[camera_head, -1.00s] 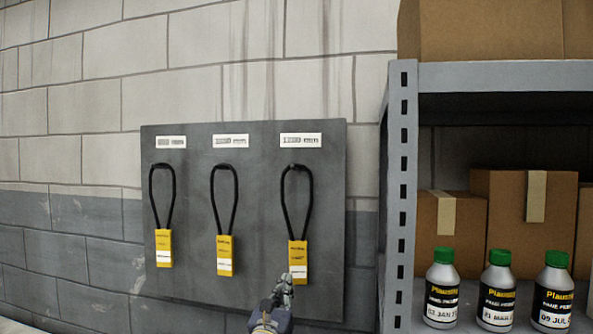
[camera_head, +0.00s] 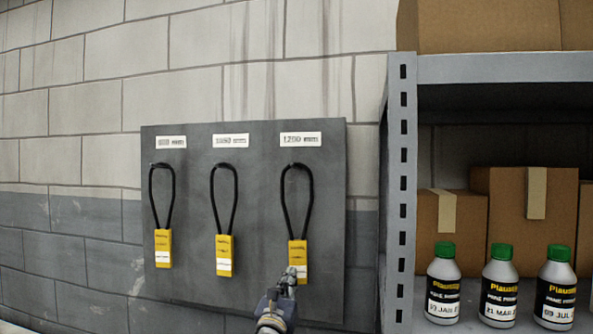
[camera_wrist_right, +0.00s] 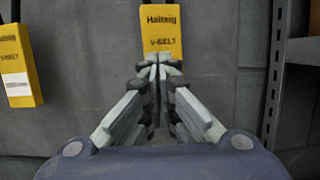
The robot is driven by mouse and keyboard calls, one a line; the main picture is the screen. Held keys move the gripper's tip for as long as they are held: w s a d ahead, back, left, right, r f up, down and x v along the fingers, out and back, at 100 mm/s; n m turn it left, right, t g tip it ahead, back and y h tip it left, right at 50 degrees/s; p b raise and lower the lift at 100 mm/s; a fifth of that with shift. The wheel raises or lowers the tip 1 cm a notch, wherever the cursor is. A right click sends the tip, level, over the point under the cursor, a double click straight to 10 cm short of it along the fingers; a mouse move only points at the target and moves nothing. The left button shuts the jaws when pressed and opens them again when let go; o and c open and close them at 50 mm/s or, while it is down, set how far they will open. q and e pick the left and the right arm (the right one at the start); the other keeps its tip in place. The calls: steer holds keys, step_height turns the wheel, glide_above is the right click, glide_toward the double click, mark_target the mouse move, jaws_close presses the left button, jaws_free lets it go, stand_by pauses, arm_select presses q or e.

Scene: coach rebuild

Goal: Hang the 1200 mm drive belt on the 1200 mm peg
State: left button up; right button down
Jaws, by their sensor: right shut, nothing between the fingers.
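Three black drive belts with yellow sleeves hang on a grey board (camera_head: 193,290). The right belt (camera_head: 298,250) hangs on the peg under the label reading 1200 (camera_head: 301,139). The middle belt (camera_head: 224,252) and the left belt (camera_head: 163,248) hang under their own labels, hard to read. My right gripper (camera_head: 290,273) is shut and empty, just below and in front of the right belt's sleeve. In the right wrist view its closed fingertips (camera_wrist_right: 159,62) overlap the bottom of the yellow V-belt sleeve (camera_wrist_right: 160,28); contact cannot be told. My left gripper is not in view.
A grey metal shelf (camera_head: 402,200) stands right of the board. The block wall (camera_head: 65,130) left of the board is clear.

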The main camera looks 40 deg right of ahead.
steer(key=shift+w+d+b, duration=1.1)
steer(key=shift+d+b, duration=0.1)
steer(key=shift+d, duration=0.1)
steer(key=shift+w+d+b, duration=0.65)
steer(key=shift+d+b, duration=0.1)
steer(key=shift+b, duration=0.1)
stand_by(1.4)
steer(key=shift+s+a+p, duration=0.6)
steer(key=shift+a, duration=0.15)
stand_by(3.7)
